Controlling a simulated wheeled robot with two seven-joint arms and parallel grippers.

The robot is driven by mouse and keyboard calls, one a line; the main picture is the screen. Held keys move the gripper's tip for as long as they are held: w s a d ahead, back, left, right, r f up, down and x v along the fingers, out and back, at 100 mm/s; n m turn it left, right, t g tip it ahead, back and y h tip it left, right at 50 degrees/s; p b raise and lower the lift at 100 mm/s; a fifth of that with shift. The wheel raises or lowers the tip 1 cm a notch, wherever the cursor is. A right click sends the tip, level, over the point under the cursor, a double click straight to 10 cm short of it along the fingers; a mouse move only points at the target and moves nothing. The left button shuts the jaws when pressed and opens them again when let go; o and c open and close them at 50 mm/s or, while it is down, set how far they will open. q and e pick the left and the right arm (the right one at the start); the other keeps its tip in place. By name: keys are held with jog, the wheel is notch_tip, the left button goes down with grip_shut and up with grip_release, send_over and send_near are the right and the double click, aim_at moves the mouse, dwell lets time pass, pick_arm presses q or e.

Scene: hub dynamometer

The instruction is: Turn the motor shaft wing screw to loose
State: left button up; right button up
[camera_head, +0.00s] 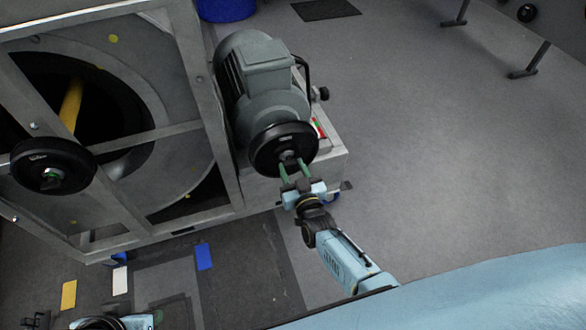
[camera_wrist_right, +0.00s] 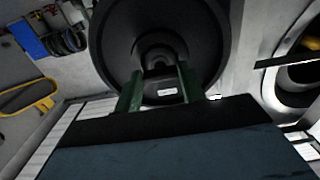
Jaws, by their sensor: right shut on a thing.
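The motor (camera_head: 262,85) is grey-green and sits on a bench beside the large frame. A round black wheel (camera_head: 268,157) is on its near end, and it fills the top of the right wrist view (camera_wrist_right: 110,45). The motor shaft wing screw (camera_head: 287,157) is at the wheel's centre, mostly hidden by my fingers; its dark hub shows in the wrist view (camera_wrist_right: 158,62). My right gripper (camera_head: 294,169) has its green fingers on either side of the wing screw and is shut on it. Part of my left arm shows at the bottom left; its jaws are not clear.
The metal frame (camera_head: 212,100) with a big drum stands left of the motor. A second black handwheel (camera_head: 52,166) is on the frame's front. A blue bin (camera_head: 228,8) is behind.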

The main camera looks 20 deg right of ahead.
dwell(0.3)
jog(key=o, duration=1)
pick_arm(q)
jog(key=a+f+g+y+p, duration=0.1)
jog(key=a+f+p, duration=0.2)
jog(key=f, duration=0.7)
jog(key=shift+s+a+f+p, duration=0.2)
jog(key=shift+a+f+p, duration=0.2)
jog(key=shift+p, duration=0.35)
pick_arm(e)
jog(key=s, duration=1.3)
jog(key=shift+s+d, duration=0.2)
jog(key=shift+d, duration=0.05)
